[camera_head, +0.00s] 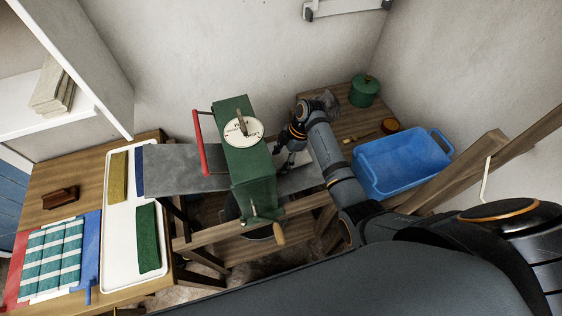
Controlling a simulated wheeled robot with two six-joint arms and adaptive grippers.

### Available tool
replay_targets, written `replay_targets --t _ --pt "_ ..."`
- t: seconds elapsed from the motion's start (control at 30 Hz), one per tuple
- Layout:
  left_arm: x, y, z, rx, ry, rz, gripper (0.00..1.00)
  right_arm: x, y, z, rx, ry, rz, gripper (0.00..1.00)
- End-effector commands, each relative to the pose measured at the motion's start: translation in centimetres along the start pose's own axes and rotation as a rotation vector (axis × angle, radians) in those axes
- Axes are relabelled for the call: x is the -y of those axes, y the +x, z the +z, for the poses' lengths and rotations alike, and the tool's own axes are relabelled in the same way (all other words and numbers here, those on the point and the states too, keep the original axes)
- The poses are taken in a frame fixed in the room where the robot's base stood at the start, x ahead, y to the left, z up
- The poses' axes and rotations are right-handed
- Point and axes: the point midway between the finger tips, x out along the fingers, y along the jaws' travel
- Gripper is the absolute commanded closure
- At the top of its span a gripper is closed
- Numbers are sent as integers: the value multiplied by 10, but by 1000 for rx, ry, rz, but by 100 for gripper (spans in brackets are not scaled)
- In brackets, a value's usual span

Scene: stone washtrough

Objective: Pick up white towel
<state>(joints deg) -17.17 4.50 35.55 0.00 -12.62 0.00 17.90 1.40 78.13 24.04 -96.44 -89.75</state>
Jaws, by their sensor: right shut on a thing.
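My right arm reaches across the picture from the lower right. Its gripper (289,157) is beside the right side of a green wringer-like machine (257,180), low over the grey slab. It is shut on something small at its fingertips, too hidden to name. I cannot pick out a white towel for certain. A green-and-white striped cloth (52,258) lies folded at the left. Pale folded or stacked pieces (54,85) lie on the white shelf at the upper left; I cannot tell whether they are cloth. My left gripper is not in view.
A white tray (118,245) holds a yellow and a green cloth on the wooden table. The machine has a red handle (201,143) and stands by a grey slab (180,169). A blue basin (404,163), a green lidded pot (364,91) and wooden beams (495,150) are at the right.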

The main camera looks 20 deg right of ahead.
Motion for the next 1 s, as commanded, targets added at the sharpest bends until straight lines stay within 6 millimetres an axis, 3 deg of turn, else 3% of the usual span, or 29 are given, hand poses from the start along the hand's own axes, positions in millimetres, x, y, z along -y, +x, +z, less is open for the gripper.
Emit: replay_targets --t 0.2,0.4,0.73,0.9,1.0 --pt "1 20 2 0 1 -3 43 -1 -13 46 6 1 3 86" --pt "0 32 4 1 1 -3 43 -1 -30 79 4 0 3 86" --pt "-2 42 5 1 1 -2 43 -1 -108 42 3 -4 6 86" --pt "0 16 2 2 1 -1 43 0 -150 24 1 -1 0 86" --pt "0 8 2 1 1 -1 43 0 -156 22 1 0 0 86"
